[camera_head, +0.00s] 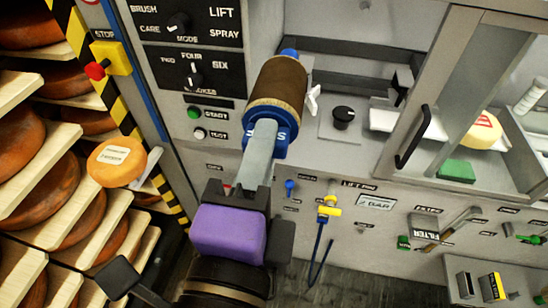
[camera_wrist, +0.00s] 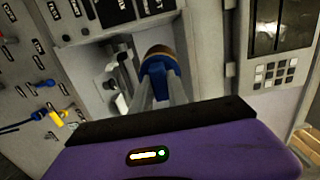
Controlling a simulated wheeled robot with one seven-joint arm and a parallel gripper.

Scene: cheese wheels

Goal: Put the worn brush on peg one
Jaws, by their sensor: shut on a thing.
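A brush (camera_head: 277,88) with a worn-looking brown roller and blue ends is in front of the machine's recess in the head view. It also shows end-on in the wrist view (camera_wrist: 160,52). My gripper (camera_head: 264,135) is shut on the near blue end of this brush. I cannot tell whether the far end touches a mount. A row of labelled pegs runs along the panel below, including a small blue peg (camera_head: 290,187). Their labels are too small to tell which is peg one.
A blue tool with a yellow grip (camera_head: 328,212) hangs on the panel. A black knob (camera_head: 343,117) is right of the brush. A glass door with a black handle (camera_head: 412,137) is farther right. Cheese shelves and a red stop button (camera_head: 96,70) are at left.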

